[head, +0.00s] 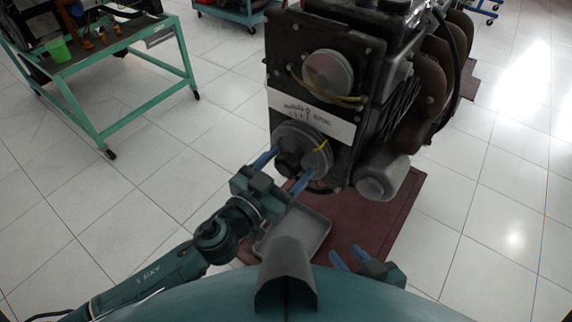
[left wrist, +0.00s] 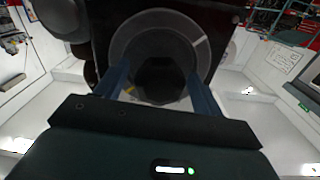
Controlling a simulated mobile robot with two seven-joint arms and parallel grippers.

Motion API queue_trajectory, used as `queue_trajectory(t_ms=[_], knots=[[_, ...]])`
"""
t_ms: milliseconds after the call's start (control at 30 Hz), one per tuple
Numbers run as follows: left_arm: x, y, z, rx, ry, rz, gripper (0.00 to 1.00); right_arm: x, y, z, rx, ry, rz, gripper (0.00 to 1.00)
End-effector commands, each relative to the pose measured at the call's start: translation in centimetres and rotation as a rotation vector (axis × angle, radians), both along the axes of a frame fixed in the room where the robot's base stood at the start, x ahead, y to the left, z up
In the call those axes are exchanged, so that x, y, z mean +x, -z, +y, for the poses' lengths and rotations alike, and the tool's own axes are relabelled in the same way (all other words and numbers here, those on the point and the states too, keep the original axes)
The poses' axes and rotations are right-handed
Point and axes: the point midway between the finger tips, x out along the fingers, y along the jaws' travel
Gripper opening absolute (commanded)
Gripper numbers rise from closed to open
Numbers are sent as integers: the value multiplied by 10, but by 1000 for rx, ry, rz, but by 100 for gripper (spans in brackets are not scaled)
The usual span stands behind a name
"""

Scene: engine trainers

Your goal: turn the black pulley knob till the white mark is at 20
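The black pulley knob (head: 287,164) sticks out of the grey round pulley (head: 303,141) low on the engine's front. In the left wrist view the dark knob (left wrist: 160,80) lies between my left fingers, with the pulley (left wrist: 137,38) behind it. The mark (left wrist: 201,41) looks whitish at the pulley's upper right there; it looks yellow in the head view (head: 321,145). A white label (head: 312,116) above the pulley has print too small to read. My left gripper (head: 284,171) is open, its fingers on either side of the knob; contact cannot be told. My right gripper (head: 349,256) is open and empty, low in the head view.
The engine (head: 345,90) stands above a dark red mat (head: 380,222). A grey tray (head: 312,232) lies under its front. A green-framed cart (head: 130,118) with a green cup (head: 58,50) stands at the upper left. Tiled floor is clear between cart and engine.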

Motion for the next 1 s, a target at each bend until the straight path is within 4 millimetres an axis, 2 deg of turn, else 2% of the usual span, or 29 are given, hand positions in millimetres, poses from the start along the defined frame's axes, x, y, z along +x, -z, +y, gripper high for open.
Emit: queue_trajectory(t_ms=[67,500,767,1000], knots=[[0,0,0,0,0,0,61,0,-1,0,1,-1,-1,36],[0,0,0,0,0,0,25,0,-2,0,2,-1,-3,36],[0,0,0,19,0,-14,25,0,-2,0,2,-1,-3,36],[0,-1,0,112,-1,-83,25,0,-4,0,-2,-1,-4,36]])
